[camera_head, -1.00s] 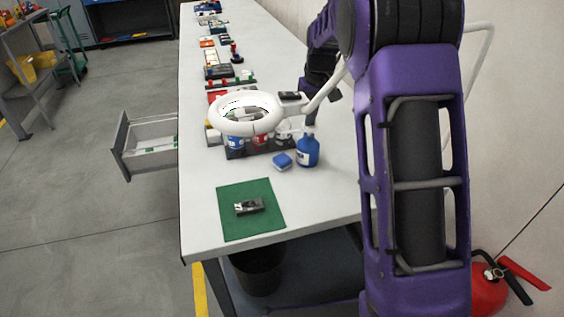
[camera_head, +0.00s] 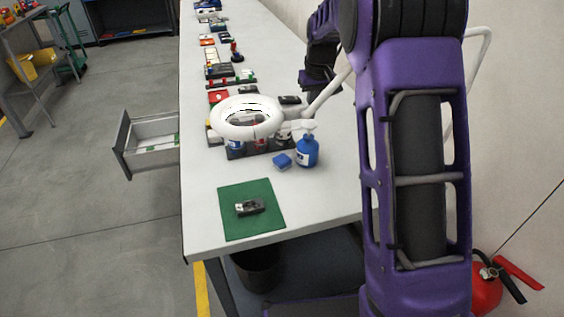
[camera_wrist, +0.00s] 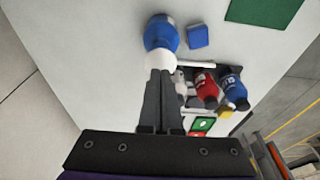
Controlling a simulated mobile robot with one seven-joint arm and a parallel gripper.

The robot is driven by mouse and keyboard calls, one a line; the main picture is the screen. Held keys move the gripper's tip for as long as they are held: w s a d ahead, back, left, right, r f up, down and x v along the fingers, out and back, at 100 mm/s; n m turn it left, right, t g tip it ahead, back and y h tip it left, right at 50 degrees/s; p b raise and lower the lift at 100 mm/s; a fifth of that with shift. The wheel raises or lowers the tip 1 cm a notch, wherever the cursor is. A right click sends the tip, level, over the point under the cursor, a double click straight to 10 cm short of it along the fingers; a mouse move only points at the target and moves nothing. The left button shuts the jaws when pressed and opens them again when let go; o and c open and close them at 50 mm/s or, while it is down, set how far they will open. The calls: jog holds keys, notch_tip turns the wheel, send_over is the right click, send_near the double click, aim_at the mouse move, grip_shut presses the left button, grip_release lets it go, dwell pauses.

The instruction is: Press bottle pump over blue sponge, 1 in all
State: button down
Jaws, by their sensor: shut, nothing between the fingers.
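The blue bottle (camera_head: 307,153) with a white pump top (camera_head: 308,127) stands upright on the bench. The blue sponge (camera_head: 282,161) lies just left of it, a small gap apart. In the wrist view the bottle (camera_wrist: 161,35) and sponge (camera_wrist: 197,36) are beyond my fingertips. My gripper (camera_wrist: 160,76) is shut and empty, its tips overlapping the white pump (camera_wrist: 158,62) in that view. I cannot tell whether they touch it. In the head view my gripper cannot be made out clearly.
A white ring lamp (camera_head: 218,122) hangs over the bench, left of the bottle. A dark rack with several small bottles, including a red one (camera_wrist: 205,88), stands close by. A green mat (camera_head: 234,225) holds a dark metal part (camera_head: 249,207). An open drawer (camera_head: 150,155) juts out left.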

notch_tip(320, 180, up, 2)
jog(key=shift+r+p, duration=0.2)
jog(key=shift+p, duration=0.5)
jog(key=shift+r, duration=1.85)
